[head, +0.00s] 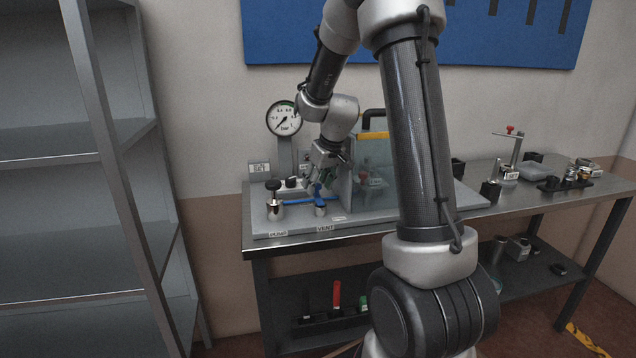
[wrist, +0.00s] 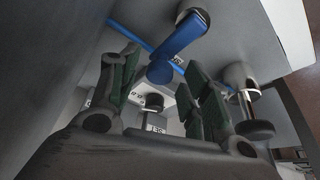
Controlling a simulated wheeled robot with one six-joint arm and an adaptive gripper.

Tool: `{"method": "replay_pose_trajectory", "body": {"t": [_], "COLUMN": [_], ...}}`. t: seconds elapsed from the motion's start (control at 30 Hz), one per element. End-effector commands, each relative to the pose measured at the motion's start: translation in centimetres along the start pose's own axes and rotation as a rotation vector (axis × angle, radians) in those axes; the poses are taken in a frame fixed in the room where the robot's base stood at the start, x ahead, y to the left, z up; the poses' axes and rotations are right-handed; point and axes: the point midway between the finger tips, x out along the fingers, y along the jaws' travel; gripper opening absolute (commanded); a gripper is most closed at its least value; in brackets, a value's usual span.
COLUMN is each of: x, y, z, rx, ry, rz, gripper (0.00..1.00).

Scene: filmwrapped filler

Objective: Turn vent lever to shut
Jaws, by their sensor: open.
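The blue vent lever (head: 317,189) stands on a small post behind the VENT label (head: 326,228) on the grey base plate of the bench rig. In the wrist view the blue lever (wrist: 182,40) runs slantwise, with its rounded lower end between and just beyond my fingertips. My gripper (head: 322,177) is close to the lever in the head view, partly overlapping it. In the wrist view my gripper (wrist: 163,68) is open, with green-padded fingers on either side of the lever's near end. I cannot tell whether a finger touches it.
A black-topped valve knob (head: 273,184) stands left of the lever; a blue tube lies between them. A pressure gauge (head: 284,118) rises behind. A clear panel (head: 375,170) stands close on the right. Grey shelving (head: 60,160) is at far left.

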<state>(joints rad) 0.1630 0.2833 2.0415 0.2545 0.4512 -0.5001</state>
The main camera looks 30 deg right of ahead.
Motion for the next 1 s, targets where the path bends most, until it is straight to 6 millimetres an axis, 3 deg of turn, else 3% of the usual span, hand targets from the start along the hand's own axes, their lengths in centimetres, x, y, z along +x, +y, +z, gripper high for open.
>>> {"method": "replay_pose_trajectory", "body": {"t": [0.23,0.5,0.7,1.0], "x": [-1.9,-7.9,-11.1,-12.0], "y": [0.0,0.0,0.0,0.0], "z": [-0.1,-0.1,-0.1,0.0], "rx": [0.0,0.0,0.0,0.0], "ry": [0.003,0.005,0.002,0.0], "rz": [0.001,0.001,0.001,0.0], "gripper": [0.47,0.47,0.47,0.47]}}
